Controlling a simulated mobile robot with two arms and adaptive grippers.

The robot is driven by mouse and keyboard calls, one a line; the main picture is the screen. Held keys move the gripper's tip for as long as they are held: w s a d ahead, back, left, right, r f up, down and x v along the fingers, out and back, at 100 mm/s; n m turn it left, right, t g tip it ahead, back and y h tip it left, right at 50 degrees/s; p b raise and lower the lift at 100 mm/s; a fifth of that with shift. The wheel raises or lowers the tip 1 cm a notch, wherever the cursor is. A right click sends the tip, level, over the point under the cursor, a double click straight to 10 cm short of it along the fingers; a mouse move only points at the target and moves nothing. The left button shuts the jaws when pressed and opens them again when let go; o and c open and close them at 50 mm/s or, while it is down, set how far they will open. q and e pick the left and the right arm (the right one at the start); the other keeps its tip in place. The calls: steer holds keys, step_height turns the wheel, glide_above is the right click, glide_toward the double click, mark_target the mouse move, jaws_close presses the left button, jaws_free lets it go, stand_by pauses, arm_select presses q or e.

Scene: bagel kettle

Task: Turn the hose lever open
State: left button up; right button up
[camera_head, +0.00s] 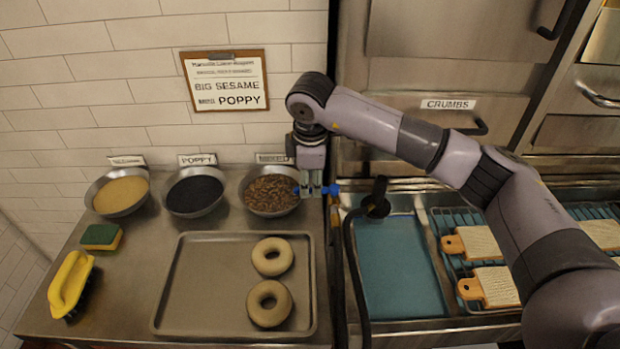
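The blue hose lever (332,189) shows at the gap between the steel counter and the kettle, just right of the seed bowls. My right gripper (311,191) points down right at it, with blue showing on both sides of the fingertips. I cannot tell whether the fingers touch the lever or are closed on it. The black hose (350,250) hangs down beside the lever, with its dark round nozzle end (376,203) to the right. My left gripper is not in view.
A tray (205,285) with two bagels (271,256) lies on the counter. Behind it stand bowls of sesame (121,195), poppy (195,194) and brown topping (270,197). A yellow-handled brush (70,283) and sponge (102,236) are left. Blue water (395,265) and wooden boards (480,243) are right.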

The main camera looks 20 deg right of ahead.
steer(key=shift+w+f, duration=0.2)
steer(key=shift+f, duration=0.95)
steer(key=shift+c, duration=0.5)
jaws_close()
